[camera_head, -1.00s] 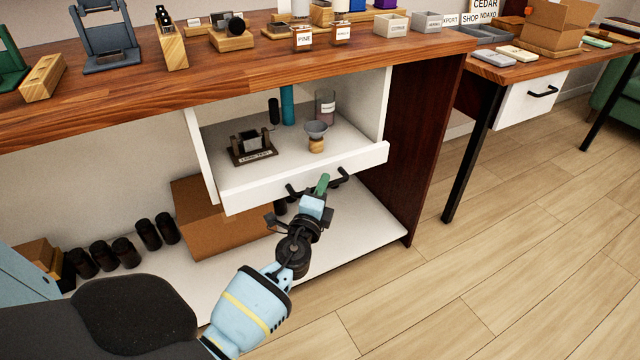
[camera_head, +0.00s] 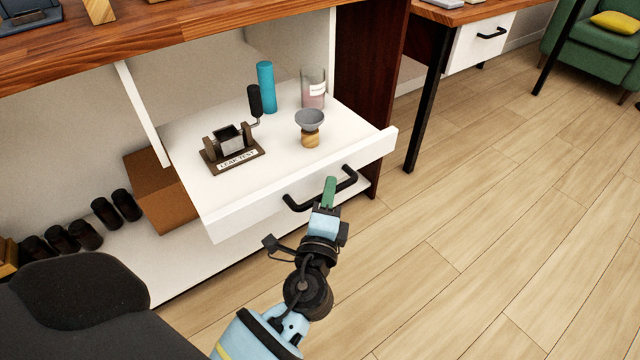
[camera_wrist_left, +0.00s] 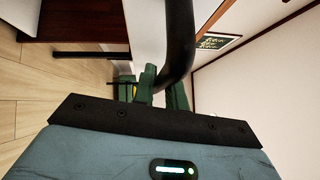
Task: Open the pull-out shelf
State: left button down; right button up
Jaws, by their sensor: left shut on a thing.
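The pull-out shelf (camera_head: 188,165) is white and stands well out from under the wooden worktop. Its front panel (camera_head: 240,213) carries a black bar handle (camera_head: 299,201). My left gripper (camera_head: 329,190) has green fingers and is at the right part of this handle, shut on it. In the left wrist view the black handle (camera_wrist_left: 179,40) runs between the green fingers (camera_wrist_left: 160,90). My right gripper is in neither view.
On the shelf are a leak-test stand (camera_head: 232,150), a teal cylinder (camera_head: 266,88), a glass jar (camera_head: 313,88) and a grey funnel on a wooden base (camera_head: 310,128). A brown box (camera_head: 160,195) and dark jars (camera_head: 107,212) sit below. The floor at right is clear.

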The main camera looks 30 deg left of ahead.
pick_arm(q)
jog(key=shift+s+d, duration=0.2)
jog(key=shift+d, duration=0.2)
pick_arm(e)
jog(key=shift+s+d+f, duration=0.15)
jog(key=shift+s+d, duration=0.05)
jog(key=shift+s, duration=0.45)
pick_arm(q)
jog(key=c, duration=1.4)
grip_release()
jog(key=shift+c, duration=0.2)
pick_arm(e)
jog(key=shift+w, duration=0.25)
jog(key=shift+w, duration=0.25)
pick_arm(q)
jog(key=v, duration=0.7)
jog(key=shift+s+b, duration=0.3)
jog(key=shift+s, duration=0.05)
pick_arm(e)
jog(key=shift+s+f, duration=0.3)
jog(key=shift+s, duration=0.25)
